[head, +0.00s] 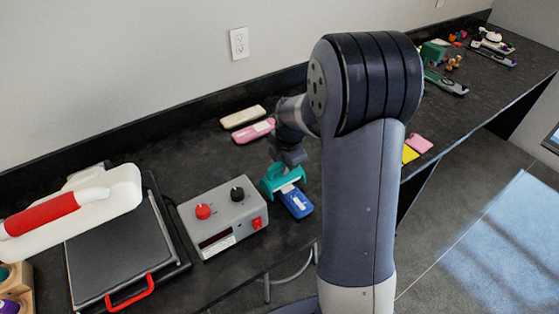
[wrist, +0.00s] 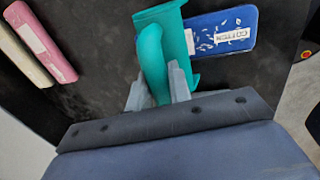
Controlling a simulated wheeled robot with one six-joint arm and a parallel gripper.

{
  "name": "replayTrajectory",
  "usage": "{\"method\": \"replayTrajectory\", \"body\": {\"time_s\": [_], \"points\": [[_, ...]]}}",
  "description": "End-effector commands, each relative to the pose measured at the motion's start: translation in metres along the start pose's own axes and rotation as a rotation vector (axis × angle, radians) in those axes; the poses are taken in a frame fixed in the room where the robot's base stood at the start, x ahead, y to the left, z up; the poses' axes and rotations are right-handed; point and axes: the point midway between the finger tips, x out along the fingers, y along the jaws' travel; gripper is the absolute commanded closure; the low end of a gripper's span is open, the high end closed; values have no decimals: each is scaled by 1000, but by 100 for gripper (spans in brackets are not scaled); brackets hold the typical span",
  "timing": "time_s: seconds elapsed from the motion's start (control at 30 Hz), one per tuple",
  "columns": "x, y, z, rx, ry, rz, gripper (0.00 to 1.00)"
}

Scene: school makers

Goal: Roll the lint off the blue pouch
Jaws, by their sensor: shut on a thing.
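The blue pouch (head: 298,204) lies flat on the dark counter to the right of the grey control box. In the wrist view, the blue pouch (wrist: 232,22) has a white label that seems to read COTTON, with white lint flecks around it. My gripper (head: 287,166) is shut on the handle of a teal lint roller (head: 272,183). In the wrist view, the gripper fingers (wrist: 158,88) pinch the teal lint roller (wrist: 160,45). Its frame overlaps the pouch's left end there. A white strip shows at its edge. I cannot tell whether the roller touches the pouch.
A grey control box (head: 228,226) with red and black knobs stands close left of the roller. A heat press (head: 110,250) is farther left. A pink pouch (head: 250,132) and a cream pouch (head: 243,117) lie behind. The counter's front edge is near the blue pouch.

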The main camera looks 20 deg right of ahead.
Motion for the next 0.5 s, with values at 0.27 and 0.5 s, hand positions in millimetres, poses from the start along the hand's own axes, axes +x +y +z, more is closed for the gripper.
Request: {"method": "replayTrajectory", "body": {"time_s": [0.27,0.5], "points": [[-3,-17,0,1,-1,1,100],[-6,-31,0,1,-1,1,100]]}}
